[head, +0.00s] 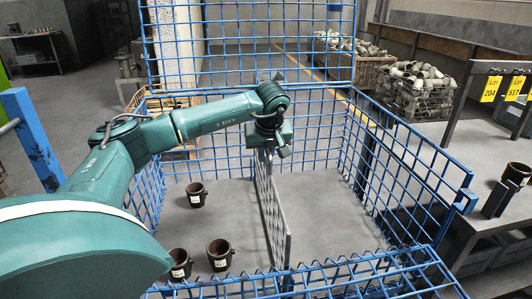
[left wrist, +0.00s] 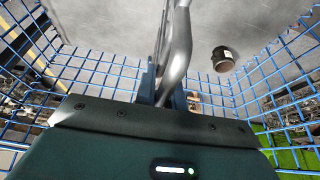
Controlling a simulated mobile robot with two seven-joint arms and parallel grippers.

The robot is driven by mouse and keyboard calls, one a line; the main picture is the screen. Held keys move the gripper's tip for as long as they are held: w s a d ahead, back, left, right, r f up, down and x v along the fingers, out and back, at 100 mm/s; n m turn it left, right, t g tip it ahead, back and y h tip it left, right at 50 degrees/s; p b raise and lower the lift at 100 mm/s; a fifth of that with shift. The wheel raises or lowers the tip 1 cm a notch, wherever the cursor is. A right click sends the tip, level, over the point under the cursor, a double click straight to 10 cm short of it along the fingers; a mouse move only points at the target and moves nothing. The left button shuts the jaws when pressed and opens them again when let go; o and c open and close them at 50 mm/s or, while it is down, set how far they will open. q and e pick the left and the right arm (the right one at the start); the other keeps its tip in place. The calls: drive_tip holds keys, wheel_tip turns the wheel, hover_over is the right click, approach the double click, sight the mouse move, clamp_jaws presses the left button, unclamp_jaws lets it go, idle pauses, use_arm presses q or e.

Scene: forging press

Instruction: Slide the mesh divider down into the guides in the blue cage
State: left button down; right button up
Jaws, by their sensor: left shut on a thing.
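The blue cage (head: 400,165) is a wire-mesh box with a grey floor and a raised back panel. The grey mesh divider (head: 272,212) stands roughly upright inside it, running front to back near the middle. My left gripper (head: 268,147) is shut on the divider's top edge toward the far end. In the left wrist view the gripper (left wrist: 162,88) hides part of the divider, whose grey rail (left wrist: 178,48) extends away from it. I cannot make out the guides, or whether the divider's lower edge touches the floor. My right gripper is not in view.
Several dark pots, one at the back (head: 196,195) and others nearer the front (head: 219,254), stand left of the divider. The cage floor (head: 325,200) right of it is clear. A table (head: 500,135) stands right of the cage. Filled crates (head: 413,98) stand behind.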

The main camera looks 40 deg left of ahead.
use_arm(q)
drive_tip(key=shift+r, duration=0.15)
drive_tip(key=c, duration=1.7)
unclamp_jaws()
drive_tip(key=o, duration=0.3)
drive_tip(key=shift+f, duration=0.2)
drive_tip(key=o, duration=0.5)
drive_tip(key=shift+r, duration=0.1)
